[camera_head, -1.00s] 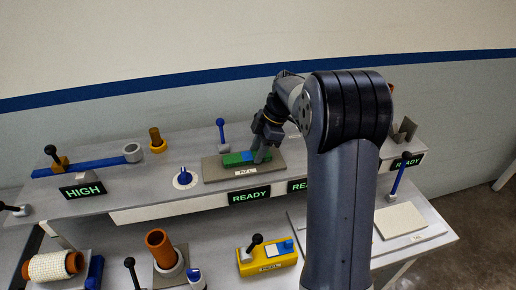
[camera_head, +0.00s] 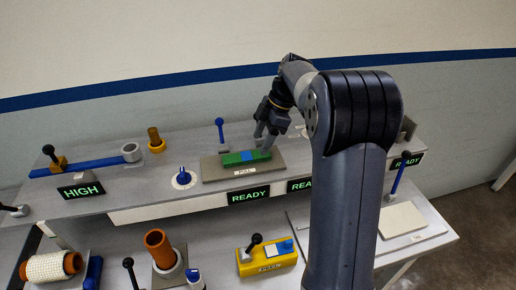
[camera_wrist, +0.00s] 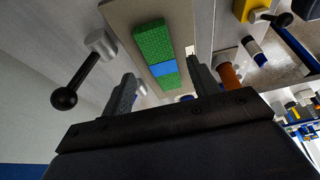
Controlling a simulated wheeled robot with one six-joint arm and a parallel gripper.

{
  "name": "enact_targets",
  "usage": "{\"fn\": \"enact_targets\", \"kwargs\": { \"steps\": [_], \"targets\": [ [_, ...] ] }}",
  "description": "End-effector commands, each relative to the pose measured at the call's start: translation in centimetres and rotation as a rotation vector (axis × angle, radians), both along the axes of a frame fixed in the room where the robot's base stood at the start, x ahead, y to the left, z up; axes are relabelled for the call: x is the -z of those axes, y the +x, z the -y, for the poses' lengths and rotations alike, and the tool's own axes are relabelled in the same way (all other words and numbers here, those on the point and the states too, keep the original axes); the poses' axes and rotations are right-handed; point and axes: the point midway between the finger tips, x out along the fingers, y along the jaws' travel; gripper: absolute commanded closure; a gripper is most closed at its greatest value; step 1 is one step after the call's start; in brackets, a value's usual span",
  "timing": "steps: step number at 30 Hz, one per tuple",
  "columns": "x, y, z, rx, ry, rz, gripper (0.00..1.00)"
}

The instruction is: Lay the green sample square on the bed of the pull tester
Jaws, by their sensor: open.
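The bed of the pull tester (camera_head: 213,173) is a flat brown-grey plate with a PULL label on the back shelf. A green piece (camera_head: 232,159), a blue piece (camera_head: 247,156) and a second green piece (camera_head: 263,155) lie on it in a row. The green sample square appears to be the right-hand piece, beside the blue one. My gripper (camera_head: 262,133) is open and empty, just above and behind the right end of the row. In the wrist view the longer green piece (camera_wrist: 153,43), the blue piece (camera_wrist: 165,70) and the green end piece (camera_wrist: 170,83) show between the spread fingers.
A blue-handled lever (camera_head: 220,128) stands behind the bed, and a blue knob (camera_head: 184,177) stands to its left. A READY sign (camera_head: 248,196) is on the shelf front. A yellow device (camera_head: 267,262) sits on the lower bench. My arm hides part of the right side.

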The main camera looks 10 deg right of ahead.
Motion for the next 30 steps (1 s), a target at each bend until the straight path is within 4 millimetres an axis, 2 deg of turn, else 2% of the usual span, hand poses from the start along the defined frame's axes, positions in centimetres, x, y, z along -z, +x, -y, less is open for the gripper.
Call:
{"fn": "enact_targets", "kwargs": {
  "steps": [6,12,18,30],
  "targets": [
    [-4.4,0.1,1.9,0.002,-0.002,0.005,0.43],
    [-6.7,0.0,2.8,0.0,-0.001,0.001,0.43],
    [-7.3,0.0,3.1,0.0,0.0,0.0,0.43],
    [-7.3,0.0,3.0,0.0,0.0,0.0,0.43]
  ]
}}
